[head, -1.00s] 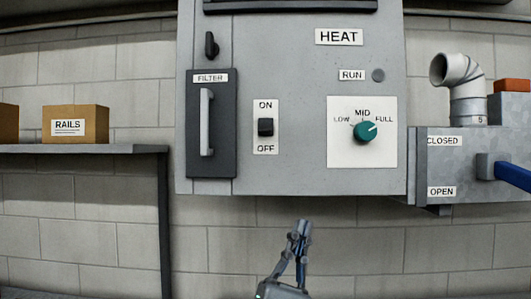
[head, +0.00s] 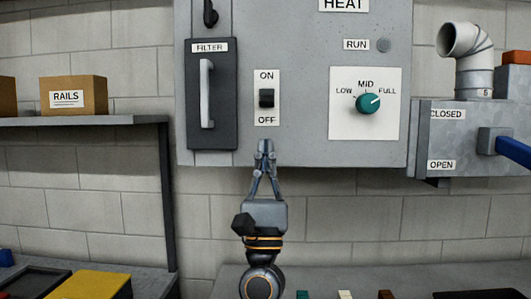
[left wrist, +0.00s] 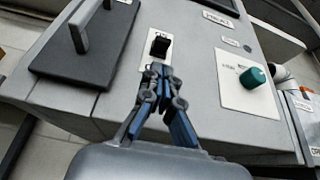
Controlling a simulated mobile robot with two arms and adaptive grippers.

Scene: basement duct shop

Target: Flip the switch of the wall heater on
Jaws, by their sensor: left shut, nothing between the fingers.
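The wall heater (head: 300,148) is a grey metal cabinet labelled HEAT. Its small black switch (head: 266,98) sits on a white plate with ON above and OFF below. I cannot tell for sure which way it is tipped. My left gripper (head: 265,148) is shut and empty, pointing up just below the OFF label. In the left wrist view, the fingertips (left wrist: 160,72) are just below the switch (left wrist: 160,46), apparently apart from it. The round RUN lamp (head: 383,45) looks grey and unlit. My right gripper is not in view.
Left of the switch is a dark FILTER panel (head: 225,118) with an upright handle (head: 206,94). Right is a teal dial (head: 368,103). A duct box with a blue lever (head: 513,151) stands further right. A shelf (head: 80,121) holds a RAILS box (head: 72,96).

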